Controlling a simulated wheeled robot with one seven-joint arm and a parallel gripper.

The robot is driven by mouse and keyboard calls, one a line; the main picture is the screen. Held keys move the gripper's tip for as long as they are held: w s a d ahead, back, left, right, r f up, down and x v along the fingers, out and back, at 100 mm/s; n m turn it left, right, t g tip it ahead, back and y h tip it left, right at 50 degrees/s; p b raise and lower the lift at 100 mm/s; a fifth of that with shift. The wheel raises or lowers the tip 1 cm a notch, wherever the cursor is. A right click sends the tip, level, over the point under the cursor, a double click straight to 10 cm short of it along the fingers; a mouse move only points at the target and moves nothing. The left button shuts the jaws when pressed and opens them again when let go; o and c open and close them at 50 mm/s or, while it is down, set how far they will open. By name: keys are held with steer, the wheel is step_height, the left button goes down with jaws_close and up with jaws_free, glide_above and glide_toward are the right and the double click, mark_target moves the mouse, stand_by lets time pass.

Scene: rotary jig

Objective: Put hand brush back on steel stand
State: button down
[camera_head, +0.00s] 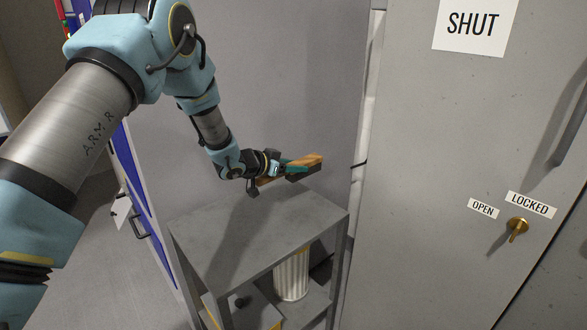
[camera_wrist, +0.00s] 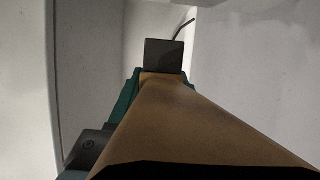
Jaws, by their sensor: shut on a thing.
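The hand brush (camera_head: 312,160) has an orange-brown wooden body. My gripper (camera_head: 292,168) is shut on it, with a teal part and dark parts close around the wood. In the head view the brush appears above the far edge of the grey steel stand (camera_head: 232,232), seemingly clear of its top. In the wrist view the brown brush (camera_wrist: 190,120) fills the middle, running from lower right toward the centre. The bristles are not clearly seen, and the stand is not recognisable there.
The stand's visible top is bare. A white ribbed container (camera_head: 291,277) stands on a shelf below. A grey door (camera_head: 430,190) with a brass latch (camera_head: 517,228) rises at right, and a grey wall (camera_head: 270,80) is behind. A blue-edged panel (camera_head: 140,190) is at left.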

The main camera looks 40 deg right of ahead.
steer(key=shift+f+b, duration=2.2)
steer(key=shift+f, duration=1.15)
steer(key=shift+f+b, duration=0.4)
steer(key=shift+f, duration=0.25)
steer(key=shift+c, duration=1.2)
jaws_free()
steer(key=b+v, duration=0.2)
steer(key=v, duration=0.9)
steer(key=shift+f, duration=0.1)
